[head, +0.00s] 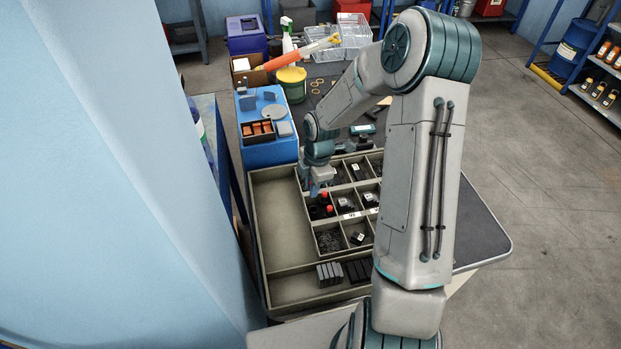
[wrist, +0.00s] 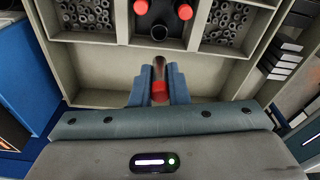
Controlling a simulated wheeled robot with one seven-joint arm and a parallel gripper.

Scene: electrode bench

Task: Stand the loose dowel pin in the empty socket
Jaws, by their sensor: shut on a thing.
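My gripper (wrist: 158,84) is shut on the dowel pin (wrist: 159,90), which shows a red part between the blue fingers and a duller end beyond them. In the wrist view the empty socket (wrist: 159,32) is a dark round opening just past the pin's end. The pin is apart from it in the picture; its height above the tray is hard to judge. Two red-topped pins (wrist: 141,7) (wrist: 184,11) stand in dark sockets beside and behind it. In the head view my gripper (head: 316,188) is over the tray by the red tops (head: 325,195); the held pin is not clear there.
The divided tray (head: 280,215) has low walls around the socket compartment. Compartments of small grey rings (wrist: 92,14) (wrist: 229,22) lie on either side. Black blocks (head: 358,270) lie at the tray's front. A blue box (head: 268,152) stands behind left. The left tray section is bare.

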